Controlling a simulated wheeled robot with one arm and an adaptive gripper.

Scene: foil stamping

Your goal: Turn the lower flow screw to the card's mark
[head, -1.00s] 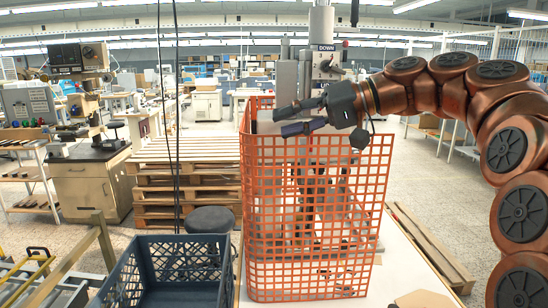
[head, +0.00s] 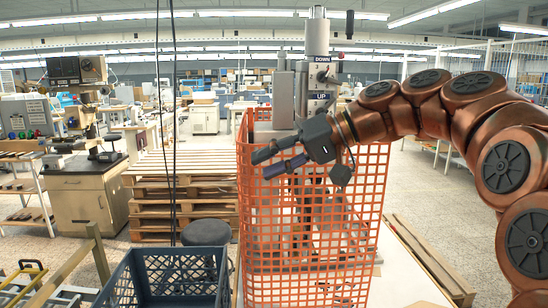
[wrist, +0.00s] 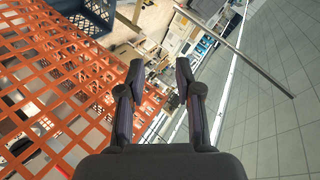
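The stamping press (head: 318,36) stands behind the orange mesh guard (head: 262,255) in the head view. Its column carries a DOWN label (head: 320,59) above and an UP label (head: 319,96) below, with small dark fittings beside them. I cannot tell at this size which fitting is the lower flow screw, and I cannot make out the card or its mark. My gripper (head: 262,165) is in front of the guard, left of and below the UP label, pointing left. In the wrist view my gripper (wrist: 160,68) has its fingers apart with nothing between them.
The orange mesh also fills the left of the wrist view (wrist: 60,95). A blue crate (head: 170,265) stands at the front left, with a dark stool (head: 206,233) and stacked pallets (head: 180,187) behind it. Planks (head: 430,260) lie on the floor at right.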

